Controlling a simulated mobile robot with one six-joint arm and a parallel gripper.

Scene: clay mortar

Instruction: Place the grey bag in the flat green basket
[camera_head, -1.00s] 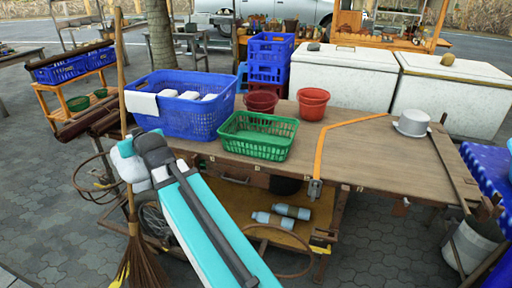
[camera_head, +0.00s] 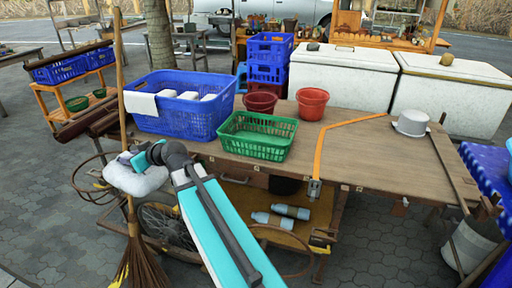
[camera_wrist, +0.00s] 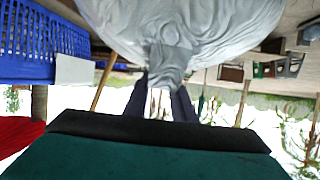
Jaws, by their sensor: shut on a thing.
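The grey bag (camera_head: 136,180) hangs at my gripper (camera_head: 143,160), left of the wooden table and below its top's level in the head view. In the wrist view the pale grey bag (camera_wrist: 180,30) fills the upper middle, and its gathered neck is between the dark fingers of my gripper (camera_wrist: 168,85). The gripper is shut on it. The flat green basket (camera_head: 258,136) stands on the table near its front edge, to the right of the bag, and looks empty. The fingertips are partly hidden by the bag.
A blue basket (camera_head: 184,110) with white packages stands left of the green one. Two red buckets (camera_head: 312,103) stand behind it. A broom (camera_head: 130,215) stands upright close by the bag. The right part of the tabletop (camera_head: 375,160) is mostly clear, with a grey pot (camera_head: 411,122).

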